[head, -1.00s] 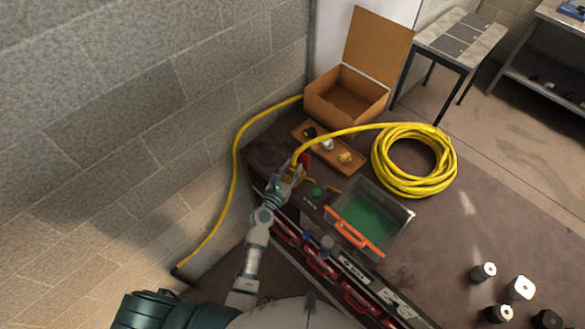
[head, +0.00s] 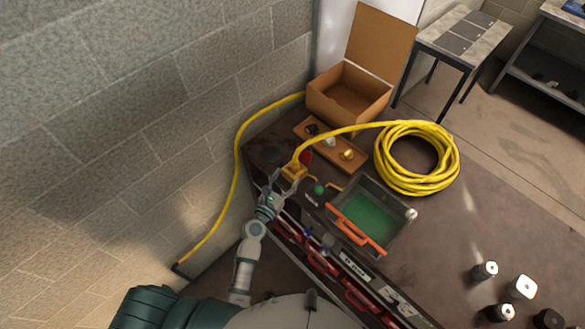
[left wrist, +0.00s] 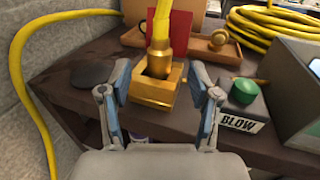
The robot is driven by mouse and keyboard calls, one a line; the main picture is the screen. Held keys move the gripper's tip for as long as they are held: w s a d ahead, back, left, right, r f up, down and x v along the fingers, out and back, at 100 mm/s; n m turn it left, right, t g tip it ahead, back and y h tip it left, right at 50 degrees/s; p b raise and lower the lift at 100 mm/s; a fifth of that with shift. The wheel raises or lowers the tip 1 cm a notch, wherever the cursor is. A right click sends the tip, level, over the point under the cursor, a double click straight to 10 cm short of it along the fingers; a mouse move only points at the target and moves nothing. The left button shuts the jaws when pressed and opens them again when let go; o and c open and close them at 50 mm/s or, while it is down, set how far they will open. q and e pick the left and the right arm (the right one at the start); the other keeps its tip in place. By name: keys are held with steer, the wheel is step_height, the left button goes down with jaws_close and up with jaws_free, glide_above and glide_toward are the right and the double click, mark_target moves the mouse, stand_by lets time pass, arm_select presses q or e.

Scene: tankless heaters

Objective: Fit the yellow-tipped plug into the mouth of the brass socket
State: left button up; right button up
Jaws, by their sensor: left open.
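The brass socket (head: 294,172) stands near the table's left corner, a square box with an open top in the left wrist view (left wrist: 157,98). The plug (left wrist: 160,58), on the end of a thick yellow cable, stands nearly upright with its lower end inside the socket's mouth. How deep it sits is hidden by the socket's front wall. My left gripper (head: 286,184) is open and empty, just in front of the socket. In the left wrist view its fingers are spread to either side, apart from socket and plug.
A yellow cable coil (head: 416,158) lies right of a wooden tray (head: 322,143) with small parts. An open cardboard box (head: 348,92) stands behind. A green-floored bin (head: 370,215) and a green button box marked BLOW (left wrist: 240,107) are right of the gripper. The wall is left.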

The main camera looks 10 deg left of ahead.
arm_select(q)
steer(key=v, duration=0.6)
steer(key=shift+s, duration=0.25)
